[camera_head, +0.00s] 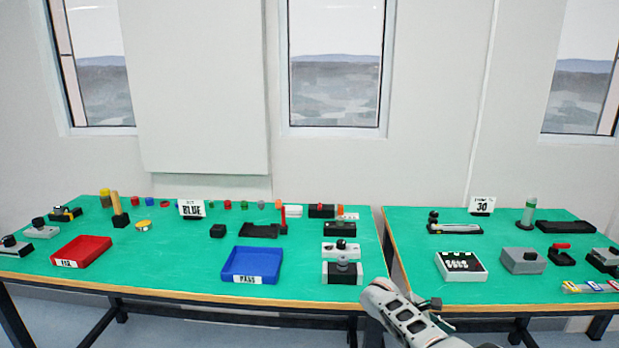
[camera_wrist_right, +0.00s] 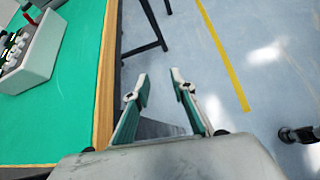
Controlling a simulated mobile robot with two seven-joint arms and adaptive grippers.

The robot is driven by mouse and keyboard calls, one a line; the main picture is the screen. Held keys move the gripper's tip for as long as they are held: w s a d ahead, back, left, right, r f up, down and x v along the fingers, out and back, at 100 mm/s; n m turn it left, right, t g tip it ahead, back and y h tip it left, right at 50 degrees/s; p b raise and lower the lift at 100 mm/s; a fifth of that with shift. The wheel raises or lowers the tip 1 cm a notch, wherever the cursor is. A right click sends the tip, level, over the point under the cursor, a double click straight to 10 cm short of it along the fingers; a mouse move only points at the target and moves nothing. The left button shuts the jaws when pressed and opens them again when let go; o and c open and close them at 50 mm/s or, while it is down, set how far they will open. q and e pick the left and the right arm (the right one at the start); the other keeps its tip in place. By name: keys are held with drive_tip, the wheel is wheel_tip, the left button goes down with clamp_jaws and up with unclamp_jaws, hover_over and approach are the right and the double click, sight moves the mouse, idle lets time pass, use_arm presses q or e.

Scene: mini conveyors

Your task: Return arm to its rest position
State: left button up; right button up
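My right arm (camera_head: 402,312) comes in from the bottom right of the head view, in front of the gap between the two green-topped tables. In the right wrist view, my right gripper (camera_wrist_right: 161,90) has its two fingers apart with nothing between them. It hangs over the blue-grey floor (camera_wrist_right: 210,70), beside the wooden edge of a table (camera_wrist_right: 103,100). My left gripper is not in the head view.
The right table (camera_head: 420,265) holds a white keypad box (camera_head: 460,277), grey boxes and a "30" sign (camera_head: 482,205).

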drive_tip(key=s+a+f+m+t+y, duration=0.1)
drive_tip(key=s+a+f+m+y, duration=0.15)
drive_tip(key=s+a+f, duration=0.4)
drive_tip(key=s+a+f+m+t+y, duration=0.1)
drive_tip(key=s+f+t+y, duration=0.15)
drive_tip(key=f, duration=0.75)
drive_tip(key=s+a+f+m+t+y, duration=0.1)
drive_tip(key=s+a+f+m+y, duration=0.2)
drive_tip(key=s+f, duration=0.45)
drive_tip(key=s+a+r+m+t+y, duration=0.2)
drive_tip(key=s+a+r, duration=0.1)
drive_tip(key=s+r, duration=0.3)
drive_tip(key=s+a+r+m+t+y, duration=0.3)
drive_tip(key=s+r, duration=0.3)
drive_tip(key=s, duration=0.3)
drive_tip(key=shift+s+a+r+t+y, duration=0.2)
drive_tip(key=shift+s+r+t+y, duration=0.1)
drive_tip(key=shift+r+t, duration=0.05)
drive_tip(key=shift+s, duration=0.1)
